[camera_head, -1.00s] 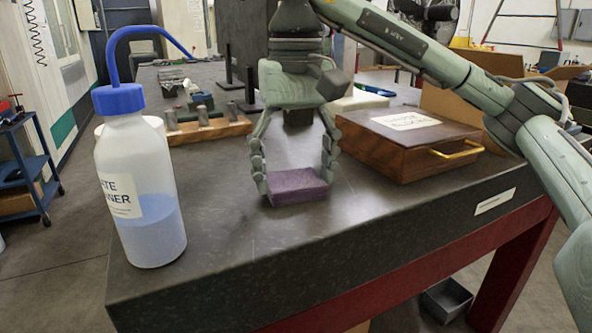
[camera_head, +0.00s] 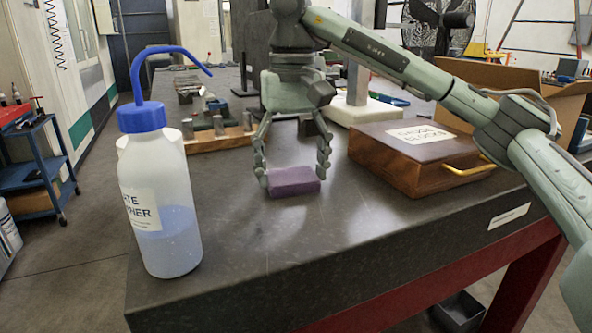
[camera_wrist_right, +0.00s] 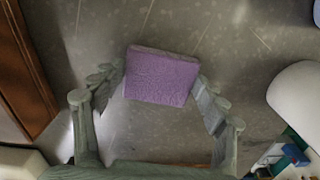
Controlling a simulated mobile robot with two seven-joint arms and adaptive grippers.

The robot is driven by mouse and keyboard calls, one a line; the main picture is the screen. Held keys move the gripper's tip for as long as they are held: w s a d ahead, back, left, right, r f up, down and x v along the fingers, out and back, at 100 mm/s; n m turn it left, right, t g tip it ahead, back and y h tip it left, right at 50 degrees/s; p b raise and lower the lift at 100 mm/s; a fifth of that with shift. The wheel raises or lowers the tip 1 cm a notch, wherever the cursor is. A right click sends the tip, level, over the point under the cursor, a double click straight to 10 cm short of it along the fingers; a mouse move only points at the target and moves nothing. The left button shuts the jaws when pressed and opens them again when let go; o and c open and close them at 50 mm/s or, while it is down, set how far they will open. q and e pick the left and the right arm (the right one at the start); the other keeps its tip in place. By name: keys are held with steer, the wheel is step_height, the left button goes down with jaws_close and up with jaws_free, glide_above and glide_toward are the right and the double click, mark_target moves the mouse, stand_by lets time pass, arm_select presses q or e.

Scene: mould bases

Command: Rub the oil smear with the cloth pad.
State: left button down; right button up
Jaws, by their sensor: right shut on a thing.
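The purple cloth pad (camera_head: 293,181) is between the fingertips of my right gripper (camera_head: 292,180) in the head view, at or just above the dark table top (camera_head: 240,245). In the right wrist view the pad (camera_wrist_right: 161,76) sits between the two fingers of the right gripper (camera_wrist_right: 160,82), which is shut on it. I cannot tell an oil smear from the sheen and scratches on the table; the pad and gripper may hide it. My left gripper is in neither view.
A wash bottle (camera_head: 163,205) with a blue cap stands left of the pad near the table's edge. A wooden case (camera_head: 420,160) with a brass handle is to the right. A wooden block holder (camera_head: 215,137) stands behind.

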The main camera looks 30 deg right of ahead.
mark_target(298, 209)
steer(key=shift+w+d, duration=0.15)
steer(key=shift+w, duration=2.9)
steer(key=shift+f, duration=0.1)
steer(key=shift+s, duration=0.15)
steer(key=shift+s+a, duration=0.2)
steer(key=shift+s, duration=2.85)
steer(key=shift+s+a, duration=0.15)
steer(key=shift+s, duration=2.9)
steer(key=shift+a, duration=0.7)
steer(key=shift+w+a, duration=0.15)
steer(key=shift+w, duration=0.1)
steer(key=shift+w+d, duration=0.2)
steer(key=shift+w, duration=2.7)
steer(key=shift+w+d, duration=0.15)
steer(key=shift+w, duration=3)
steer(key=shift+s, duration=0.1)
